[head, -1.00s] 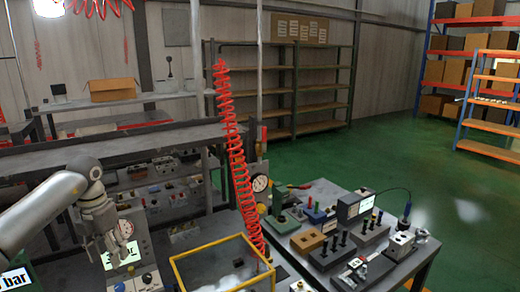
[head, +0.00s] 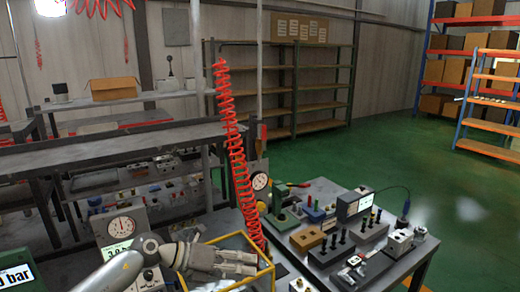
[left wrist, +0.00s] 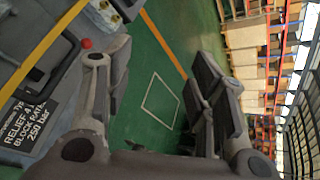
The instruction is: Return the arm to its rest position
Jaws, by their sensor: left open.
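My left arm reaches in from the bottom left of the head view. Its grey left gripper (head: 252,262) points to the right in front of the yellow-edged bin (head: 268,277). In the left wrist view the two fingers of the left gripper (left wrist: 158,75) are spread apart. My right gripper is in neither view.
A panel with a dial gauge (head: 121,227) stands behind the arm. A red coiled hose (head: 236,160) hangs beside the bin. The right-hand table (head: 418,262) bears several blocks and tools. A label plate (left wrist: 30,122) lies left of the gripper in the left wrist view.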

